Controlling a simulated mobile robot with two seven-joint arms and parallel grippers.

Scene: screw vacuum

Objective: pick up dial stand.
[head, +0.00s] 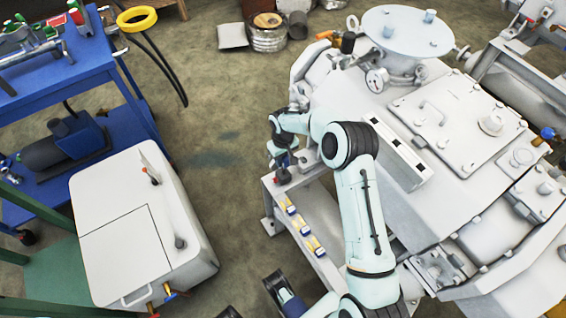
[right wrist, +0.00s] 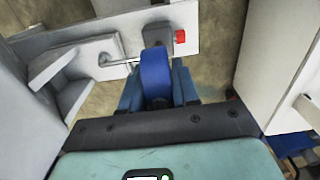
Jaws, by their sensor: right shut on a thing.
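The dial stand (head: 283,176) shows in the head view as a small dark block with red on it, at the upper end of a low grey shelf beside the large white machine. My right gripper (head: 281,155) is directly above it, fingers pointing down. In the right wrist view, the blue fingers (right wrist: 158,95) are shut around a rounded blue part of the stand (right wrist: 156,68). Beyond it are a grey block, a thin rod and a red knob. I cannot tell whether the base touches the shelf.
Several small yellow, white and blue parts (head: 302,224) lie along the shelf. The white machine (head: 425,160) fills the right. A white cabinet (head: 110,247) and a blue cart (head: 62,72) stand at left.

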